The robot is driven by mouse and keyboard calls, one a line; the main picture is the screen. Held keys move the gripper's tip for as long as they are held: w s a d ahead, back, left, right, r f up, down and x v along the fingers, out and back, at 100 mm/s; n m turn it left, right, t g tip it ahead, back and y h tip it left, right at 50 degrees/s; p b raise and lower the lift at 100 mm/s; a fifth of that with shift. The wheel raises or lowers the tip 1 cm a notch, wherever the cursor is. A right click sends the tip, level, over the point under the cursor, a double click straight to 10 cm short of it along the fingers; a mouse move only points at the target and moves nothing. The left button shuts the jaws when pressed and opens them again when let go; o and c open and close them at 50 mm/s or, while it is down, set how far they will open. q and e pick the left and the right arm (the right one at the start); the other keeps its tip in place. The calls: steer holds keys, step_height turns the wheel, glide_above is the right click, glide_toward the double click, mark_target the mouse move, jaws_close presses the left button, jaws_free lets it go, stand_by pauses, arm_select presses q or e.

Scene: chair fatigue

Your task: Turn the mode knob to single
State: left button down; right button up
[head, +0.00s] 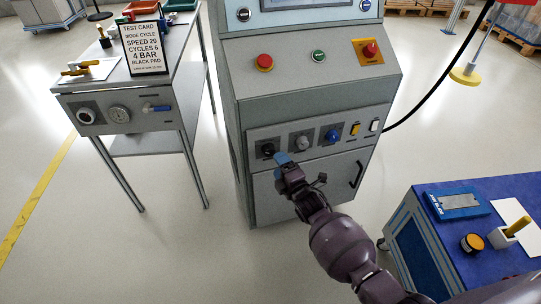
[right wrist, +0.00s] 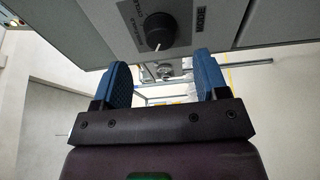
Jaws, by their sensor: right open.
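The mode knob (head: 266,149) is the black, leftmost knob in the row on the grey machine's front panel. In the right wrist view the black knob (right wrist: 168,25) shows a white pointer line slanting toward the lower left. The plate beside it reads MODE, and smaller lettering on its left is hard to read. My right gripper (head: 281,158) is just in front of the knob in the head view, partly covering it. In the right wrist view my right gripper (right wrist: 164,75) is open, its blue fingers apart with nothing between them; the knob lies beyond the fingertips. My left gripper is out of view.
Beside the mode knob are a grey knob (head: 302,142), a blue knob (head: 333,135) and yellow (head: 355,129) and white switches. A door handle (head: 357,174) projects below. A side table (head: 75,88) holds a test card (head: 143,48); a blue-topped bench (head: 500,262) stands lower right.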

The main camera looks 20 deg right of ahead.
mark_target(271, 153)
steer(key=w, duration=0.2)
steer(key=w+b, duration=0.1)
steer(key=shift+w+a+f, duration=0.25)
steer(key=shift+w, duration=0.1)
steer(key=shift+w+a+r, duration=0.1)
steer(key=shift+w+r, duration=0.15)
steer(key=shift+w, duration=0.75)
steer(key=c, duration=0.9)
